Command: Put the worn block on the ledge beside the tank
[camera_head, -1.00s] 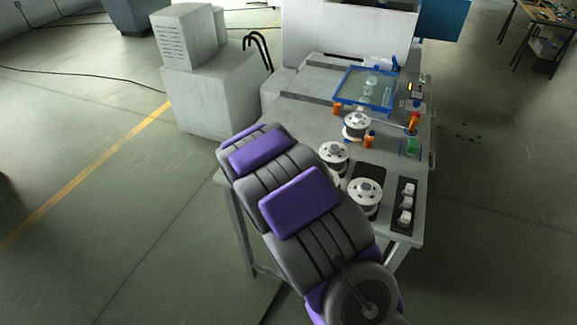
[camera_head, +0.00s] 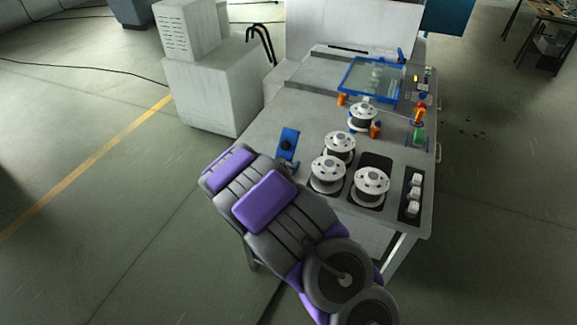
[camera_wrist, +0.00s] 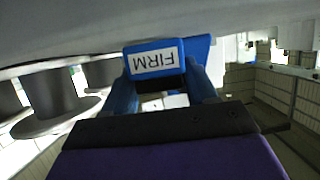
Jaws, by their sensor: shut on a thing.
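In the wrist view, a blue block (camera_wrist: 153,61) with a white label reading FIRM upside down sits between the blue fingertips of my gripper (camera_wrist: 160,88). My gripper is shut on it; its underside is dark, and its wear cannot be judged. In the head view, my arm hides most of the gripper; a blue piece with a dark round part (camera_head: 289,139) shows past the arm, over the table's left side. The tank (camera_head: 371,80), glassy with a blue frame, stands at the back of the table. A grey raised ledge (camera_head: 309,76) runs left of it.
The grey table (camera_head: 315,110) carries several white spools (camera_head: 370,182) at front right and a dark tray with white pieces (camera_head: 414,194). Orange pieces (camera_head: 376,130) stand near the tank. A grey cabinet (camera_head: 215,90) is at left. The table's middle left is clear.

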